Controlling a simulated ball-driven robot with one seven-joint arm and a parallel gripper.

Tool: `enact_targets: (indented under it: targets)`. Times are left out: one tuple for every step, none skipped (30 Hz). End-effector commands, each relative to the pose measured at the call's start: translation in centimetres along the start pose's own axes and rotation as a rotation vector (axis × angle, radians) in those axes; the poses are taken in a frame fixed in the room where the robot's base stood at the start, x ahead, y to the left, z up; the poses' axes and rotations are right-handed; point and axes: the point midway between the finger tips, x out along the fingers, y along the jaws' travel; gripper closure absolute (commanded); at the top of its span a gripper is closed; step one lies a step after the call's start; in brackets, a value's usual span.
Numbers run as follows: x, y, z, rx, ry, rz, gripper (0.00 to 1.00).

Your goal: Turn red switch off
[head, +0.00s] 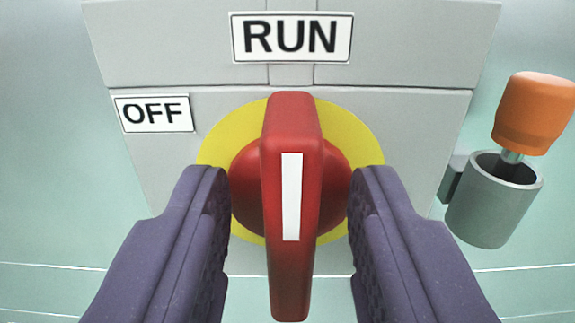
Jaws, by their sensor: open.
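The red switch (291,265) is a rotary handle with a white stripe on a round red hub, over a yellow disc (222,135). Its handle stands upright, with the top end toward the RUN label (292,37). The OFF label (153,113) is at the upper left of the disc. My gripper (290,190) is open, with one purple finger on each side of the handle. Gaps show between both fingers and the handle. The fingertips overlap the disc's left and right edges in the picture; whether they touch it I cannot tell.
The switch is on a grey box (420,120) against a pale green surface. At the right, a grey cylindrical holder (488,212) is fixed by the box, with an orange-handled tool (535,110) standing in it. The area left of the box is clear.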

Motion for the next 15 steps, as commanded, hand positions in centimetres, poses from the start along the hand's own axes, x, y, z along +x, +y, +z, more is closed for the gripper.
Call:
enact_targets:
  targets:
    - [0.14,0.0,0.02,0.0,0.0,0.0,0.6]
    - [0.18,0.0,-0.01,0.0,0.0,0.0,0.6]
    - [0.2,0.0,-0.03,0.0,0.0,0.0,0.6]
    - [0.19,0.0,-0.04,0.0,0.0,0.0,0.6]
    - [0.19,0.0,-0.06,0.0,0.0,0.0,0.6]
    - [0.18,0.0,-0.06,0.0,0.0,0.0,0.6]
    - [0.18,0.01,-0.07,0.0,0.0,0.0,0.6]
    - [0.18,0.0,-0.07,0.0,0.0,0.0,0.64]
    - [0.18,0.01,-0.07,0.0,0.0,0.0,0.73]
    - [0.17,0.0,-0.07,0.0,0.0,0.0,0.8]
    - [0.17,0.0,-0.07,0.0,0.0,0.0,0.87]
    - [0.17,0.0,-0.07,0.0,0.0,0.0,0.96]
    - [0.17,0.0,-0.07,0.001,0.0,0.0,1.0]
    - [0.17,0.0,-0.07,0.001,0.0,0.0,1.0]
    - [0.17,0.0,-0.08,0.001,0.0,0.0,1.0]
